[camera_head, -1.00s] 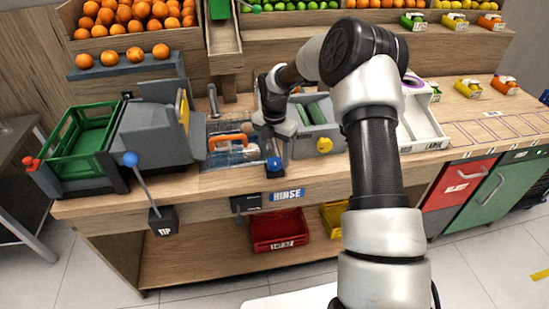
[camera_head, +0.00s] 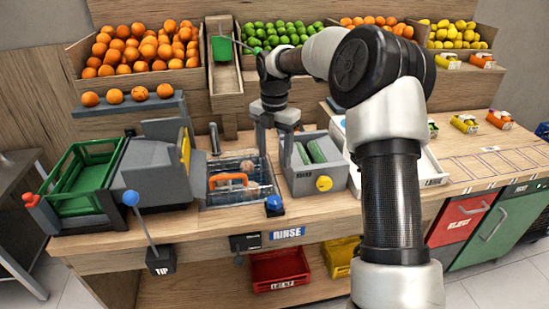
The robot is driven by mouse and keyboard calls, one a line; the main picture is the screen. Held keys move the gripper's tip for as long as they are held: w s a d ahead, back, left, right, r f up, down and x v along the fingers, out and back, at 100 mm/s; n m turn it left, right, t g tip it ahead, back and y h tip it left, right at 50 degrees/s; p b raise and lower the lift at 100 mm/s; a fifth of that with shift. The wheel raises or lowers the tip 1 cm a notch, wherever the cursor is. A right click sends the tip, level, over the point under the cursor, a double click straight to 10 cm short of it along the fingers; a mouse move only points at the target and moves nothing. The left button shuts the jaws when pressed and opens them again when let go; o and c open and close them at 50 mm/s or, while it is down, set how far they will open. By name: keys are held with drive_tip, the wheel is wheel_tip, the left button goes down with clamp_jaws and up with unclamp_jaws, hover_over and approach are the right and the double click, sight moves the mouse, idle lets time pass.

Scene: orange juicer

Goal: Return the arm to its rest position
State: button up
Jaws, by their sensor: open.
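My arm reaches up from the lower right and bends over the wooden counter (camera_head: 150,244). My gripper (camera_head: 271,160) points down and is open, with a finger on each side of an empty gap. It hangs in front of the fruit shelves, between the rinse basin (camera_head: 238,180) and the grey box (camera_head: 318,180) with green slots. I cannot tell whether its right finger is in front of or touching the grey box. No object shows between the fingers.
A green crate (camera_head: 82,178) beside a grey tipping bin (camera_head: 155,172) stands at left. A lever with a blue knob (camera_head: 131,198) and a blue button (camera_head: 274,203) are near the front edge. Orange bins (camera_head: 145,48) and lime bins stand behind. Red and green drawers are at right.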

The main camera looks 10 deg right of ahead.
drive_tip(key=s+r+m+t+h+p, duration=0.2)
drive_tip(key=s+r+m+t, duration=0.1)
drive_tip(key=s+r+m, duration=1.15)
drive_tip(key=s+r+m+t+y+p, duration=0.1)
drive_tip(key=s+r+m+t+y, duration=0.1)
drive_tip(key=s+m, duration=1)
drive_tip(key=s, duration=0.7)
drive_tip(key=shift+s+d+m+t, duration=0.15)
drive_tip(key=shift+s+m+t, duration=0.1)
drive_tip(key=shift+m+t, duration=0.1)
